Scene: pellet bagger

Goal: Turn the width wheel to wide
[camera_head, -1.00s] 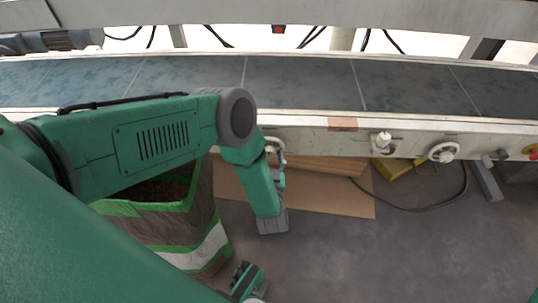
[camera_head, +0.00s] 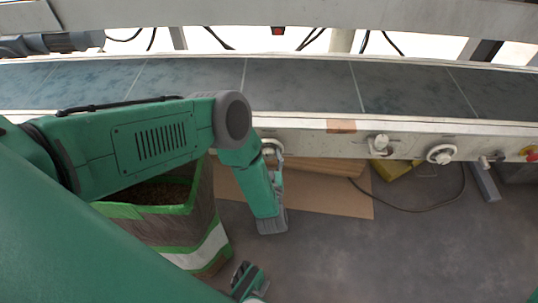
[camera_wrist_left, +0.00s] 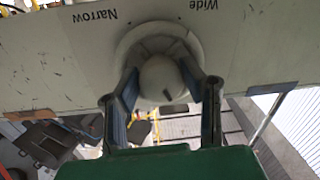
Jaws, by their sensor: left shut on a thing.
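The width wheel shows in the left wrist view as a pale round disc with a rounded knob (camera_wrist_left: 163,78) in its middle. It sits on the pale machine panel between the upside-down labels "Narrow" (camera_wrist_left: 95,17) and "Wide" (camera_wrist_left: 203,5). My left gripper (camera_wrist_left: 165,92) has one finger on each side of the knob and is shut on it. In the head view, my left gripper (camera_head: 275,160) is at the rail's front face, and the wheel (camera_head: 268,147) is partly hidden behind my arm. A small green and grey part of mine shows at the bottom; its jaw state is unclear.
A conveyor belt (camera_head: 300,85) runs across behind the front rail. To the right are a white knob (camera_head: 381,145) and another round wheel (camera_head: 441,154). An open bag (camera_head: 205,245) of pellets stands below my left arm. Cardboard (camera_head: 330,200) and a cable lie on the floor.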

